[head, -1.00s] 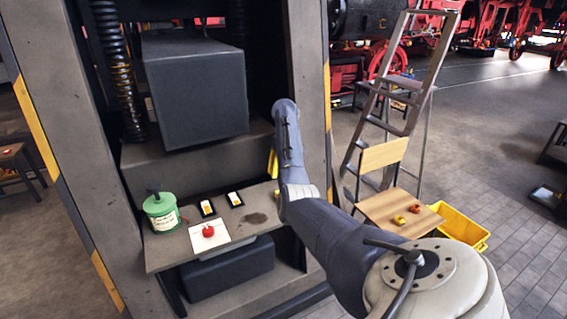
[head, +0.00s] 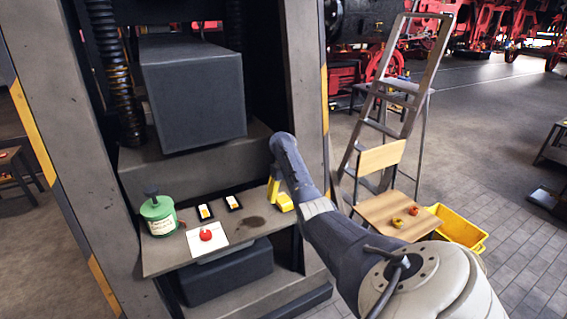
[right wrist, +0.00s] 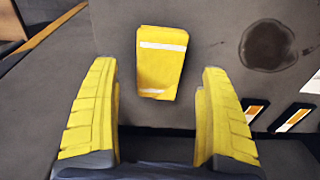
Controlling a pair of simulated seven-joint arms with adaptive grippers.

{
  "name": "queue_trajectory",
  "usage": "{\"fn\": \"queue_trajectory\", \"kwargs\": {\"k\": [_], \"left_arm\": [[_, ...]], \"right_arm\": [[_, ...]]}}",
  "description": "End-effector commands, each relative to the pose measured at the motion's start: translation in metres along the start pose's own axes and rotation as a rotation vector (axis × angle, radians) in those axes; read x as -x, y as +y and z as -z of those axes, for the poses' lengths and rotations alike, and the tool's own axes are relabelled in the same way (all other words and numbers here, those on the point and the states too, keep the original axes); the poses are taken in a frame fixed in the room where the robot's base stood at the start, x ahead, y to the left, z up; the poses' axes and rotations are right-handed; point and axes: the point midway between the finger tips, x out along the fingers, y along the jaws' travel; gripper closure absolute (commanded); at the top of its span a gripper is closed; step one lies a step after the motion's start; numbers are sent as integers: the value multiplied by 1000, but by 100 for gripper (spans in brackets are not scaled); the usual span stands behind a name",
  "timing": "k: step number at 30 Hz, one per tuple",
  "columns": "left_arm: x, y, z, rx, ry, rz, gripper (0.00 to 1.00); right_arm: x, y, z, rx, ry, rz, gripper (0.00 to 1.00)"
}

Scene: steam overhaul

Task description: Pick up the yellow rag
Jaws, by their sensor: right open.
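The yellow rag (right wrist: 161,62) lies on the grey press table, a folded strip with two pale bands across it. In the head view it shows as a yellow patch (head: 285,203) near the table's right end, partly hidden by my right gripper. My right gripper (right wrist: 158,85) is open, with its yellow fingers on either side of the gap and the rag ahead between the tips in the right wrist view. In the head view a yellow finger of the right gripper (head: 273,190) shows just left of the rag. No contact is visible. My left gripper is not in view.
The table (head: 172,261) also holds a green can (head: 159,219), a red knob-like thing (head: 206,235) on a white sheet, two small dark-framed cards (head: 233,202) and a dark stain. A heavy grey block (head: 195,100) hangs above. A wooden chair (head: 385,211) stands right.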

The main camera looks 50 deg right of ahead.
Motion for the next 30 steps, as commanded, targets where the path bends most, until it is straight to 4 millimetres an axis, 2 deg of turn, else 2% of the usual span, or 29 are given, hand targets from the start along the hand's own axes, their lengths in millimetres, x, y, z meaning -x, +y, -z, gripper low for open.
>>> {"fn": "queue_trajectory", "kwargs": {"k": [7, 18, 20, 30], "left_arm": [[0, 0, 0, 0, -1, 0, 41], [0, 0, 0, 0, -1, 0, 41], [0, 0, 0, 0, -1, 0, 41], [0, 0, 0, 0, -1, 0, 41]], "right_arm": [[-25, 1, 0, -1, -2, -2, 20], [-31, 1, 0, -1, 0, -1, 20], [-31, 1, 0, -1, 0, -1, 25], [-31, 1, 0, -1, 0, -1, 65]]}}
